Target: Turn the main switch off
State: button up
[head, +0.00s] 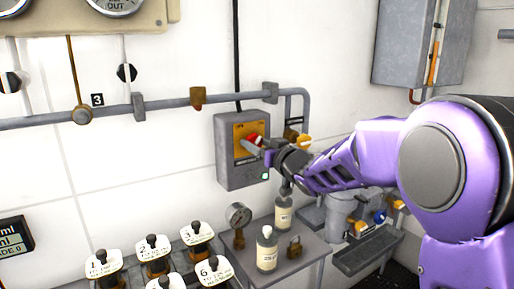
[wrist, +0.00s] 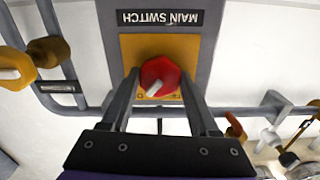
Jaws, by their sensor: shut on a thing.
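The main switch is a grey box (head: 229,165) on the white wall, with a yellow plate (head: 241,131) and a red knob (head: 254,138). In the wrist view the label "MAIN SWITCH" (wrist: 160,18) appears upside down above the yellow plate (wrist: 190,48). The red knob (wrist: 160,72) has a white mark pointing to the lower left there. My gripper (wrist: 159,80) is shut on the red knob, one finger at each side. In the head view my gripper (head: 256,146) covers part of the plate and knob. A small green light (head: 264,176) shows at the box's lower right.
Grey pipes (head: 165,104) run along the wall beside the box, with an orange valve handle (head: 303,141) to its right.

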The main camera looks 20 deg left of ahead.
jog(key=n+b, duration=0.3)
jog(key=n, duration=0.1)
jog(key=shift+f+b, duration=0.2)
jog(key=shift+b, duration=0.2)
jog(key=n+b, duration=0.3)
jog(key=n, duration=0.5)
jog(key=shift+r+b, duration=0.15)
jog(key=shift+b, duration=0.2)
jog(key=n, duration=0.4)
jog(key=shift+n, duration=0.3)
jog(key=o, duration=1.4)
jog(key=shift+c, duration=0.2)
jog(key=shift+s+d, duration=0.1)
jog(key=shift+s, duration=0.05)
